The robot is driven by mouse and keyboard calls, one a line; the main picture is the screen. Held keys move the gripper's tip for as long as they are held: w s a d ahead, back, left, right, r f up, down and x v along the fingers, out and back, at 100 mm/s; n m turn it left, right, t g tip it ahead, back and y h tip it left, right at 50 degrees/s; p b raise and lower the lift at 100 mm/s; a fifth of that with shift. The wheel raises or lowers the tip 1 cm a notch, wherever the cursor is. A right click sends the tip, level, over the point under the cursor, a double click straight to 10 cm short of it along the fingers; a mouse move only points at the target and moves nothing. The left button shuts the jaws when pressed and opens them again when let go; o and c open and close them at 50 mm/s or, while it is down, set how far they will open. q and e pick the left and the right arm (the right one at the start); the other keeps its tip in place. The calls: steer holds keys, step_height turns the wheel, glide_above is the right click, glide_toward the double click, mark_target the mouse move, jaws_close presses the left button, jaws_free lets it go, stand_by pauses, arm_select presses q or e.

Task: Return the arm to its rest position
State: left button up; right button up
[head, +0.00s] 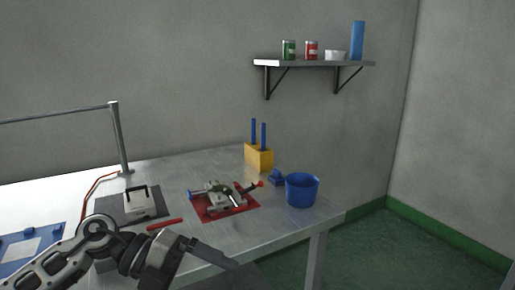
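My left arm comes in from the lower left, in front of the metal table (265,225). Its gripper (205,262) is low in the picture, near the table's front edge. One long dark finger points right and slightly down. The other finger is not clearly seen, so I cannot tell whether the gripper is open or shut. I see no object in it. My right arm and gripper are not in view.
On the table are a clamp-like device on a red mat (208,213), a blue bucket (302,190), a yellow block (259,158) with blue rods, a red stick (165,224), a grey box with a handle (140,204) and a blue board (18,254). A wall shelf (315,63) holds cans.

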arm_select(q)
steer(key=s+d+r+n+t+h, duration=0.2)
steer(key=d+r+n+t+h, duration=0.1)
steer(key=d+n+t+h, duration=0.25)
steer(key=a+f+n+t+y, duration=0.4)
steer(key=f+n+t+y, duration=0.2)
steer(key=n, duration=0.6)
steer(key=a+f+n+t+y, duration=0.5)
steer(key=f+n+t+y, duration=0.15)
steer(key=n, duration=0.45)
steer(key=s+a+f+n+g+y, duration=0.2)
steer(key=s+f+n+g, duration=0.2)
steer(key=s+f, duration=0.5)
step_height(320, 180, down, 2)
steer(key=shift+s+f+g+y+p, duration=0.2)
steer(key=shift+s+g+y+p, duration=0.1)
steer(key=shift+g, duration=0.5)
